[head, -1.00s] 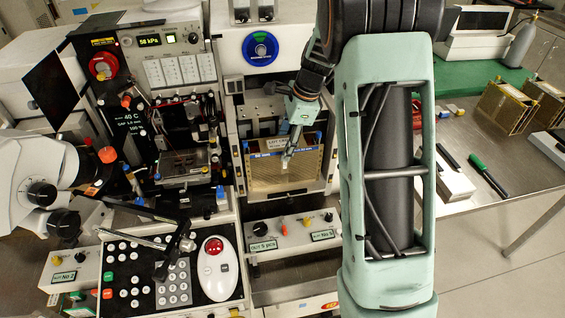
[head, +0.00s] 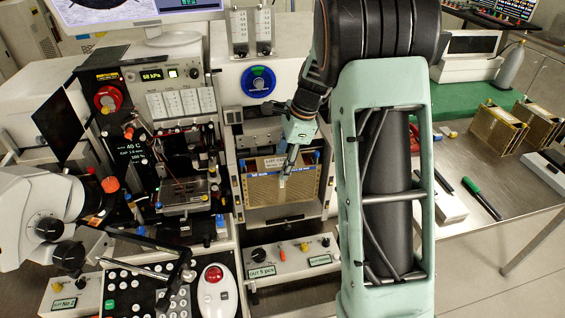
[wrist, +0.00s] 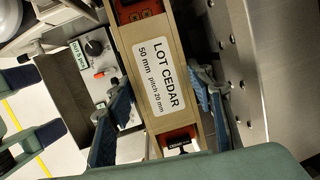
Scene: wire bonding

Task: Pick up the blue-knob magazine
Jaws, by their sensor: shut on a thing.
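The magazine (head: 270,188) is a gold slotted box with a blue strip along its upper edge and small blue posts near its ends. It is in the open bay of the machine in the head view. In the wrist view its narrow top face (wrist: 187,112) has a white label, "LOT CEDAR 50 mm pitch 20 mm", with red parts towards both ends. My gripper (head: 284,177) is shut on the magazine. In the wrist view its two blue-padded fingers (wrist: 162,92) lie along opposite sides of it. The magazine's underside is hidden there.
The bay's frame (head: 237,193) stands close on the magazine's left. A front control box (head: 285,260) with knobs is below. Other gold magazines (head: 497,130) stand on the right bench, beside a green mat (head: 470,92). My arm hides the area right of the bay.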

